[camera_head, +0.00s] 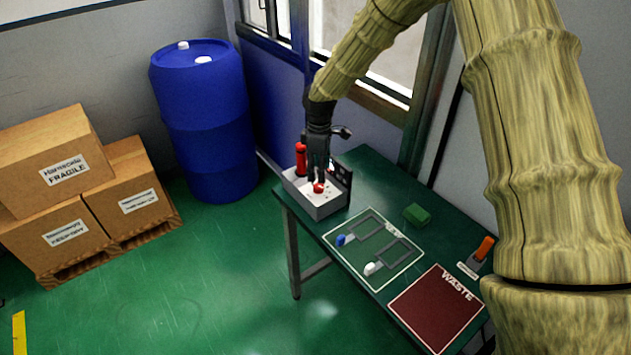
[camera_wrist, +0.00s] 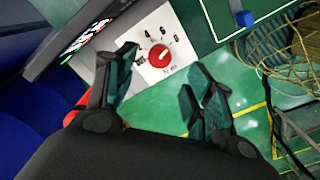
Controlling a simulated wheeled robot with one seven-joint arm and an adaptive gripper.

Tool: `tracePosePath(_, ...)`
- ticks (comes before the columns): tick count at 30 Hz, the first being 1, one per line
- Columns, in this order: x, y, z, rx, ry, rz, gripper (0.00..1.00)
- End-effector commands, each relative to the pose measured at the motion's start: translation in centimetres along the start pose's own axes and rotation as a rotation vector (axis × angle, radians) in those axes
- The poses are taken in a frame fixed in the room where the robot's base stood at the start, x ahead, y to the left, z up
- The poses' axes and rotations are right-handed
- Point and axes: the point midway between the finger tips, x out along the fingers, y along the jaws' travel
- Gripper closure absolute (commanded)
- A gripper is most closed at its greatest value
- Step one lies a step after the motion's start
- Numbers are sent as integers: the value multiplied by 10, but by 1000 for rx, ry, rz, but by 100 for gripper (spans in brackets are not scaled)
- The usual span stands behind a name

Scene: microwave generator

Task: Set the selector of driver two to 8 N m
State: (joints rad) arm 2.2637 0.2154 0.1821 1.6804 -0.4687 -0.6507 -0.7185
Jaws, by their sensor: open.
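The grey unit (camera_head: 318,208) stands at the far left end of the green table. Its white panel carries a round red selector knob (camera_head: 319,187), which also shows in the wrist view (camera_wrist: 159,56). The printed scale (camera_wrist: 165,31) around it reads 4, 6 and 8, with small "N m" lettering below. I cannot tell for certain which mark the knob points to. My gripper (camera_head: 318,168) is over the panel, fingers pointing down. In the wrist view, my gripper (camera_wrist: 164,70) is open, its fingers apart on either side of the knob, apparently not touching it.
A red cylinder (camera_head: 300,158) stands at the unit's back left and a dark screen (camera_wrist: 88,28) beside the panel. The table also holds an outlined mat (camera_head: 345,262) with blue and white items, a green block (camera_head: 417,214), a waste mat (camera_head: 430,310) and an orange-handled item (camera_head: 484,249).

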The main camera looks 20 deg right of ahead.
Motion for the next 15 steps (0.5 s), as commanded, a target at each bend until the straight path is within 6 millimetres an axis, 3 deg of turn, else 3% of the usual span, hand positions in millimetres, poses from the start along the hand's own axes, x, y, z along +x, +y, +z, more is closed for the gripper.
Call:
tracePosePath(9,41,0,1,0,-1,-1,47)
tracePosePath(15,58,-1,-1,-2,-1,0,47)
